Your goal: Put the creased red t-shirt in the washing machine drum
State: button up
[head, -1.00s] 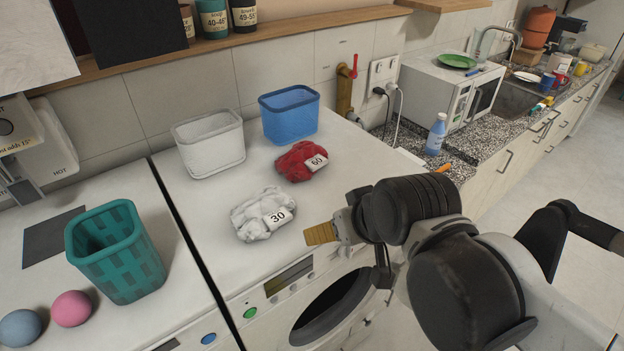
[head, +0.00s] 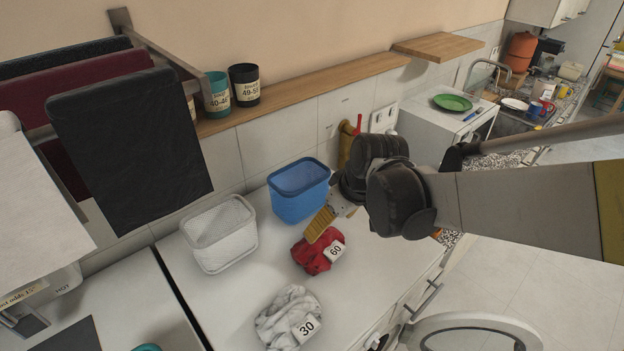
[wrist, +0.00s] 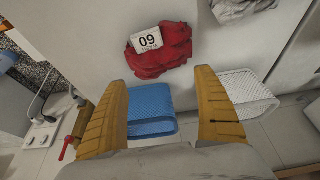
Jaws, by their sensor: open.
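The creased red t-shirt (head: 314,256) lies crumpled on the white machine top, with a tag reading 60. It also shows in the wrist view (wrist: 165,58), just beyond my fingertips and between their lines. My gripper (head: 319,226) is open and empty, its yellow fingers above and behind the red t-shirt. The fingers also show in the wrist view (wrist: 163,80). The washing machine's round door (head: 470,335) stands swung out at the bottom right. The drum opening is not visible now.
A white crumpled cloth (head: 284,318) tagged 30 lies in front of the red one. A white basket (head: 220,240) and a blue basket (head: 298,192) stand behind. A drying rack with dark cloths (head: 125,130) hangs at the upper left, and a wooden shelf (head: 300,92) runs along the wall.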

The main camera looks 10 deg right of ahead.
aim_at(320, 238)
jog(key=x, duration=0.4)
jog(key=shift+s, duration=0.1)
jog(key=x, duration=0.5)
jog(key=shift+f+b, duration=0.3)
jog(key=shift+b, duration=0.05)
jog(key=shift+c, duration=0.6)
jog(key=c, duration=1.3)
jog(key=shift+r, duration=0.15)
